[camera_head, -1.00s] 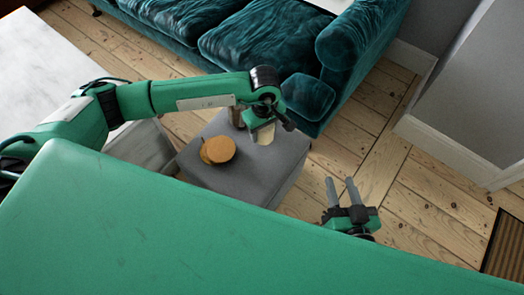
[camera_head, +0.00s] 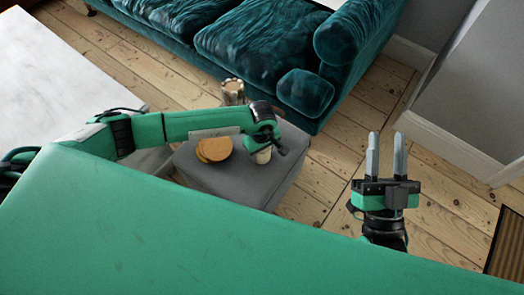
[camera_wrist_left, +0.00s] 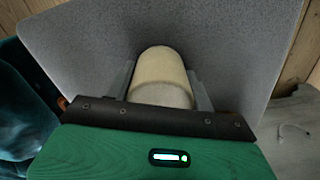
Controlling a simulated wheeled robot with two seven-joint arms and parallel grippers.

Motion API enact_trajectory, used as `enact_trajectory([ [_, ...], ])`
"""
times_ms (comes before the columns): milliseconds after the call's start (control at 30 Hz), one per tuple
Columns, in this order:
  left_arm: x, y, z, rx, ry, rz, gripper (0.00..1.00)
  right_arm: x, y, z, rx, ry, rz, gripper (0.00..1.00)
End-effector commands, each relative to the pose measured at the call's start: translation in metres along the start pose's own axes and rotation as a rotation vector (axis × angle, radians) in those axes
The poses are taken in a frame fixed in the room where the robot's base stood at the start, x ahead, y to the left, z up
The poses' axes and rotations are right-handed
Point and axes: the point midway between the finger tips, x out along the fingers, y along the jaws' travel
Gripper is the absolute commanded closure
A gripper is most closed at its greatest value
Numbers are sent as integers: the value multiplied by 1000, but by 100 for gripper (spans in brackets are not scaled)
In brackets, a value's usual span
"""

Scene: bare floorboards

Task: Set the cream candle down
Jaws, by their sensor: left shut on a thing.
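The cream candle (camera_head: 263,156) is a short pale cylinder, held over the right part of a grey ottoman (camera_head: 238,183). My left gripper (camera_head: 265,146) is shut on it; the arm and hand hide its upper part in the head view. In the left wrist view the candle (camera_wrist_left: 160,72) stands between the two fingers with the grey ottoman top (camera_wrist_left: 235,45) behind it. I cannot tell whether its base touches the ottoman. My right gripper (camera_head: 386,157) is open and empty, right of the ottoman, with its fingers pointing away.
A round orange-brown wooden object (camera_head: 214,149) lies on the ottoman, left of the candle. A brownish carved holder-like object (camera_head: 232,92) stands behind my left arm. A teal sofa (camera_head: 245,45) is behind, and a white-topped surface (camera_head: 50,75) is at left.

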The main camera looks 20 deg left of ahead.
Motion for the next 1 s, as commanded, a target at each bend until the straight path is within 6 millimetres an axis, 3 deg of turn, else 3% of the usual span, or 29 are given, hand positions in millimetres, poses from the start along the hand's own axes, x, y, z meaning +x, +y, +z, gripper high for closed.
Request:
enact_trajectory([
  [533, 2, 0, 0, 0, 0, 1, 74, 2, 1, -9, -7, 55, -3, 64],
  [567, 2, 0, 0, 0, 0, 0, 44, 2, 1, -11, -8, 60, -3, 64],
  [667, 2, 0, 0, 0, 0, 0, 25, 3, 1, -12, -8, 68, -4, 64],
  [1000, 1, 0, 0, 0, 0, 0, 24, 4, 1, -12, -9, 63, -4, 64],
])
